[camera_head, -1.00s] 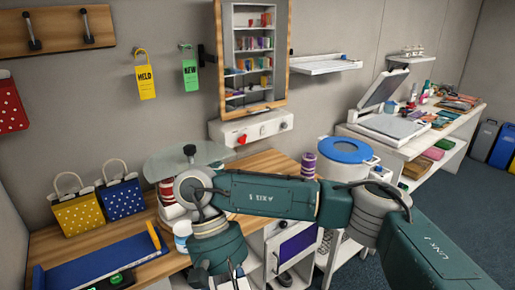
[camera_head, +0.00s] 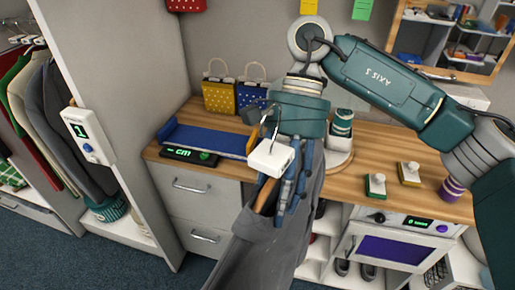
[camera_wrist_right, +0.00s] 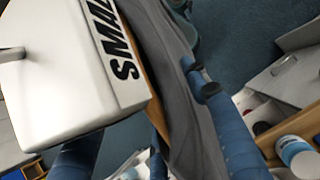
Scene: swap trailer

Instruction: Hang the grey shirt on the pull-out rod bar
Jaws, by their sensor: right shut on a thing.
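The grey shirt (camera_head: 255,255) hangs on a wooden hanger (camera_head: 265,197) with a metal hook and a white size block (camera_head: 270,158). My right gripper (camera_head: 280,205) is shut on the shirt and its hanger, in front of the wooden counter. In the right wrist view the block (camera_wrist_right: 75,65) reads "SMAL…", and grey cloth (camera_wrist_right: 180,90) passes between the blue fingers. At the far left, clothes (camera_head: 60,120) hang on hangers inside a white wardrobe. A bar shows only partly at the top left edge (camera_head: 14,22); I cannot tell whether it pulls out. My left gripper is out of view.
The wardrobe's side panel (camera_head: 140,120) stands between the clothes and the counter (camera_head: 360,165). A box with a green "1" display (camera_head: 88,137) is on the wardrobe's front edge. The floor (camera_head: 110,262) in front is clear.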

